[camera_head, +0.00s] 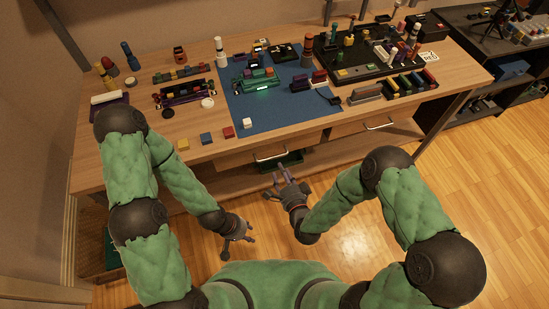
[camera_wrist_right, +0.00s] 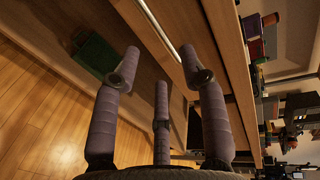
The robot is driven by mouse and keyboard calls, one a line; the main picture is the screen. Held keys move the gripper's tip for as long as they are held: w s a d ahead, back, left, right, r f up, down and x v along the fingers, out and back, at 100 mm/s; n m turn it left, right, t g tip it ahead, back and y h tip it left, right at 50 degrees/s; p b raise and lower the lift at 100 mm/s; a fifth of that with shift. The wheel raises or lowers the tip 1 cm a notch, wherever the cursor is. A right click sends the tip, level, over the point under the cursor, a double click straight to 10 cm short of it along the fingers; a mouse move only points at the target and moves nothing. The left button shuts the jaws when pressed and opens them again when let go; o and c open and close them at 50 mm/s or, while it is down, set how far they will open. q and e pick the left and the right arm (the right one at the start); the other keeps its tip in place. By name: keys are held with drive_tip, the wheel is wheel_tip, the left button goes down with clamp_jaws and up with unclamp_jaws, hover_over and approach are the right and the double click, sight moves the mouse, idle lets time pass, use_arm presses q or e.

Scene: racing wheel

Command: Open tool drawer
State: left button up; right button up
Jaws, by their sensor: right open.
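Two wooden drawers sit under the workbench top: a left drawer (camera_head: 235,160) with a metal bar handle (camera_head: 271,155), and a right drawer with a similar handle (camera_head: 380,125). Both look shut. Which one is the tool drawer cannot be told. My right gripper (camera_head: 281,178) is open and empty, just in front of and below the left drawer. In the right wrist view, a bar handle (camera_wrist_right: 158,28) runs between and beyond the spread fingertips (camera_wrist_right: 160,62), apparently apart from them. My left gripper (camera_head: 238,240) is open and empty, lower and left, away from the bench.
The workbench (camera_head: 120,165) holds a blue mat (camera_head: 245,118) with small parts, a black tray (camera_head: 355,75), and colored blocks near its front edge. A green box (camera_wrist_right: 95,55) is below the drawer. Open wooden floor (camera_head: 345,225) lies in front of the bench.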

drive_tip(key=b+x, duration=0.2)
drive_tip(key=x, duration=0.6)
drive_tip(key=shift+w+a, duration=0.1)
drive_tip(key=shift+w, duration=0.15)
clamp_jaws()
